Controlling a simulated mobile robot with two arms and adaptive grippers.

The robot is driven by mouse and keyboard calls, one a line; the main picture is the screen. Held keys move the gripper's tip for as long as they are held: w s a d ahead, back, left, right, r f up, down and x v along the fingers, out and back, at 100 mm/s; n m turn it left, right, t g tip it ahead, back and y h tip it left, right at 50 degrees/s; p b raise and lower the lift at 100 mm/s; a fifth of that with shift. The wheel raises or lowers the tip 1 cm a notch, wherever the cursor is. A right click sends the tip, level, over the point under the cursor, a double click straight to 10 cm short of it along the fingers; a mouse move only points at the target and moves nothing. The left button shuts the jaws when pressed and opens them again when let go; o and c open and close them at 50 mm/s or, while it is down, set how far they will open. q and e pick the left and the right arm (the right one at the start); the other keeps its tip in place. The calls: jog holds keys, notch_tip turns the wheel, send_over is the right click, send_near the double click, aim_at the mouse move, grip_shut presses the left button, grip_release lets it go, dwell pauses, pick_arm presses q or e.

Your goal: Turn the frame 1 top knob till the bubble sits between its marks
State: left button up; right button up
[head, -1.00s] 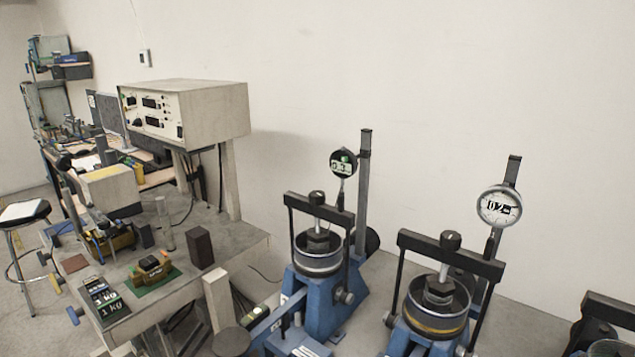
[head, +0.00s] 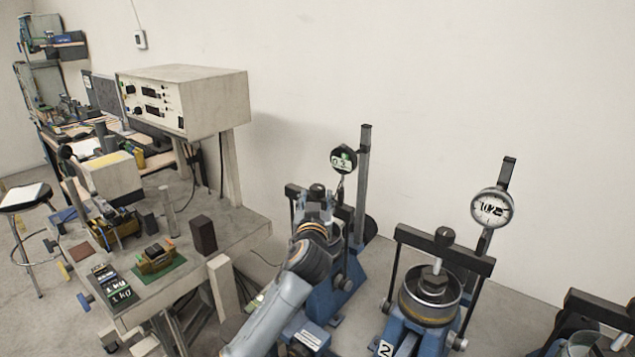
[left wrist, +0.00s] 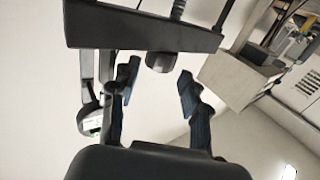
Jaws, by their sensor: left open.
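The frame 1 lever frame (head: 331,292) is the blue stand left of the frame labelled 2. Its dark top knob (head: 317,188) sits on the black crossbar (head: 292,190). In the left wrist view the knob (left wrist: 162,62) shows under the crossbar (left wrist: 140,28), near the gap between the fingertips. My left gripper (head: 318,203) is at the crossbar, open, its fingers (left wrist: 160,76) apart with nothing between them but the knob just beyond. My left arm hides much of frame 1. A small greenish spot beside the arm may be the bubble level; I cannot read it. My right gripper is out of view.
The frame 2 stand (head: 428,305) with its own knob and dial gauge (head: 491,208) is close on the right. Frame 1's gauge (head: 343,159) and post (head: 362,180) rise behind my gripper. A bench (head: 190,265) with weights stands left.

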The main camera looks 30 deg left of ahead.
aim_at(317, 193)
pick_arm(q)
jog(key=p+x, duration=0.1)
jog(key=x, duration=0.4)
jog(key=shift+w, duration=0.1)
jog(key=shift+c, duration=0.7)
jog(key=c, duration=0.8)
jog(key=shift+o, duration=0.2)
jog(key=shift+m+h+p, duration=0.3)
jog(key=shift+p, duration=0.05)
